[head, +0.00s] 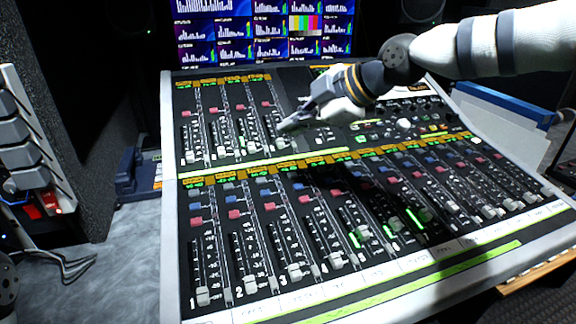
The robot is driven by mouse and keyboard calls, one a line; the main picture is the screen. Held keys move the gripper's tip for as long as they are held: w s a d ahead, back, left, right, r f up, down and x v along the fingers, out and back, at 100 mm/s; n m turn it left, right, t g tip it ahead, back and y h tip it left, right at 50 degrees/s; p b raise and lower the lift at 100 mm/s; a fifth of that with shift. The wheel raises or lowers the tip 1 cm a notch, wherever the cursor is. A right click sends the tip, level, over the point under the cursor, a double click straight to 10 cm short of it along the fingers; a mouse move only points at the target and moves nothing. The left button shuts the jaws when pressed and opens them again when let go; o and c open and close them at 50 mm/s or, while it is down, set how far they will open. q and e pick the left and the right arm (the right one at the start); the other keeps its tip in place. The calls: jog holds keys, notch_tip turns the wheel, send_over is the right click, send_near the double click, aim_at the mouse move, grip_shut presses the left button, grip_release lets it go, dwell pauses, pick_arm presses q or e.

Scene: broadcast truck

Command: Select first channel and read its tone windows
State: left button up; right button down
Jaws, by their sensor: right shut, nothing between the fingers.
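The mixing console (169,240) fills the middle, with an upper and a lower bank of channel strips. The strip marked 1 is at the lower left, with its fader cap (203,297) near the bottom of its slot. Above that fader are a blue button (195,206) and a red button (196,221), under a small green-lit readout (195,182). My right gripper (284,127) is shut and empty over the right end of the upper left bank, well above and right of strip 1. Whether it touches the console is unclear. My left gripper is out of view.
A monitor (265,30) with meter tiles and a colour-bar tile stands behind the console. Grey stepped equipment (25,140) with red parts stands at the left edge. Cables (60,265) lie on the grey surface at lower left. A blue-edged panel (500,115) is at right.

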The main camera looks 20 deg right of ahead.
jog(key=b, duration=0.3)
send_over(292, 181)
jog(key=f, duration=0.7)
jog(key=shift+s+f, duration=0.25)
jog(key=shift+f, duration=0.1)
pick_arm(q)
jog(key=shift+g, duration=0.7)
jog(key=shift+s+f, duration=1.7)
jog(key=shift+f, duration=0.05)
pick_arm(e)
jog(key=shift+w+f, duration=0.1)
jog(key=shift+f, duration=0.45)
jog(key=shift+w+f, duration=0.1)
jog(key=shift+f, duration=0.25)
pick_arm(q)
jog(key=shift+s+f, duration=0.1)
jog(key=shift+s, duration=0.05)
pick_arm(e)
jog(key=shift+f, duration=0.45)
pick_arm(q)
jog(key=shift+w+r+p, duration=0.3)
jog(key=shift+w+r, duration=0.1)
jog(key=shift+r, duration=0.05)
pick_arm(e)
jog(key=shift+r, duration=0.85)
